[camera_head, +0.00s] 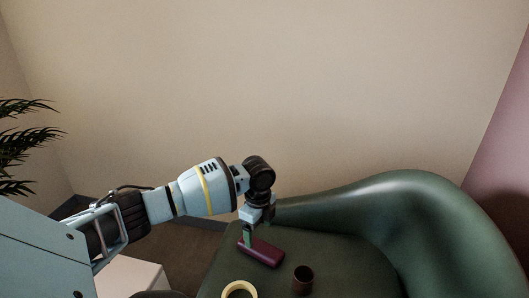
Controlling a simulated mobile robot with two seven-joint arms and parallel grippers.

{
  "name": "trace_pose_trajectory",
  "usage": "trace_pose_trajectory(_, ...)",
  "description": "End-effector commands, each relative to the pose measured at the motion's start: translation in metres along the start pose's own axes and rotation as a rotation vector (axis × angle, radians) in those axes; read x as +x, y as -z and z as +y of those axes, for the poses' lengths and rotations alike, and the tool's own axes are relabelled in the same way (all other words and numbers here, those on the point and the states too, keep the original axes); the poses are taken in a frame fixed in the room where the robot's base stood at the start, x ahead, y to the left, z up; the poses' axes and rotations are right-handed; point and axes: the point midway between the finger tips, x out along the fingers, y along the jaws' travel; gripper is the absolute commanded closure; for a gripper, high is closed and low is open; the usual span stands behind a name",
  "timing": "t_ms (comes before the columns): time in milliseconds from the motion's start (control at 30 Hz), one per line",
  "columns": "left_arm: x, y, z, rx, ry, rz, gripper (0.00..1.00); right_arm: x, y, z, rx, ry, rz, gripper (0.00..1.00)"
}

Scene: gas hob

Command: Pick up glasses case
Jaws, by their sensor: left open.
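The glasses case (264,254) is a dark maroon, elongated box with rounded ends. It lies on the seat of a green sofa (330,262) at the bottom middle of the head view. My left gripper (248,238) comes from the left and points down at the case's left end. Its finger hides a small part of that end, and I cannot tell if it touches the case. The gripper is open. My right gripper is not in view.
A dark brown cup (303,279) stands right of the case on the seat. A pale yellow ring-shaped object (240,289) is at the bottom edge. The sofa's curved back (420,215) rises behind and right. A plant (22,145) is at the far left.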

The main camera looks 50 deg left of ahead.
Motion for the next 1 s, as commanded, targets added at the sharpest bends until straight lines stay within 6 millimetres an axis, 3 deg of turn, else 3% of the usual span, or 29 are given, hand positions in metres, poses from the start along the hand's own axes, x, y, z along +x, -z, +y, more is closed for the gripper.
trace_pose_trajectory(200, 0.024, 0.001, 0.001, 0.001, -0.004, -0.001, 0.22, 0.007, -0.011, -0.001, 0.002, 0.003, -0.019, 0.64)
trace_pose_trajectory(467, 0.029, 0.001, 0.0, 0.0, -0.001, 0.0, 0.22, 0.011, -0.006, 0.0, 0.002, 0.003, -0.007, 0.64)
trace_pose_trajectory(833, 0.076, 0.003, -0.002, 0.0, -0.004, -0.002, 0.22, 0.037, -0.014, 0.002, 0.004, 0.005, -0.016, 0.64)
trace_pose_trajectory(1000, 0.078, 0.003, -0.002, 0.0, 0.0, -0.001, 0.22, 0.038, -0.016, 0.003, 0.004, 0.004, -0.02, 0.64)
